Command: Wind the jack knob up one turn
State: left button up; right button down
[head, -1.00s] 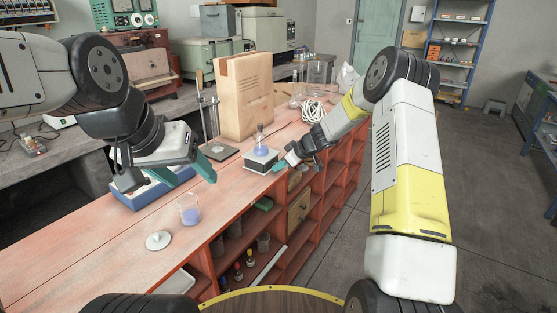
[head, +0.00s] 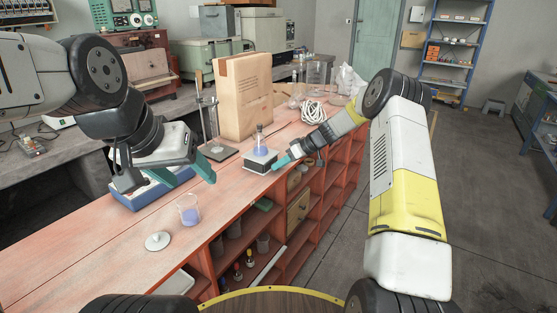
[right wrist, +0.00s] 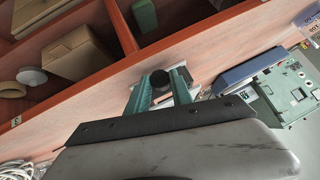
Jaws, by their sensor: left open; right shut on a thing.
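The lab jack (head: 261,162) stands near the right edge of the red bench, with a flask of blue liquid (head: 259,147) upright on its top plate. My right gripper (head: 281,163) is at the jack's right side. In the right wrist view its teal fingers (right wrist: 160,88) are on either side of the black jack knob (right wrist: 160,78), shut on it. In the head view the knob is hidden by the fingers. My left gripper (head: 190,175) is open and empty, above the bench to the left of the jack.
A beaker of blue liquid (head: 189,209) and a white lid (head: 157,241) are on the bench in front. A blue-based device (head: 135,196) is under my left gripper. A paper bag (head: 243,97) and a stand (head: 212,120) are behind the jack. Shelves (head: 297,232) lie below the bench edge.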

jog(key=c, duration=1.1)
grip_release()
jog(key=shift+v, duration=3.95)
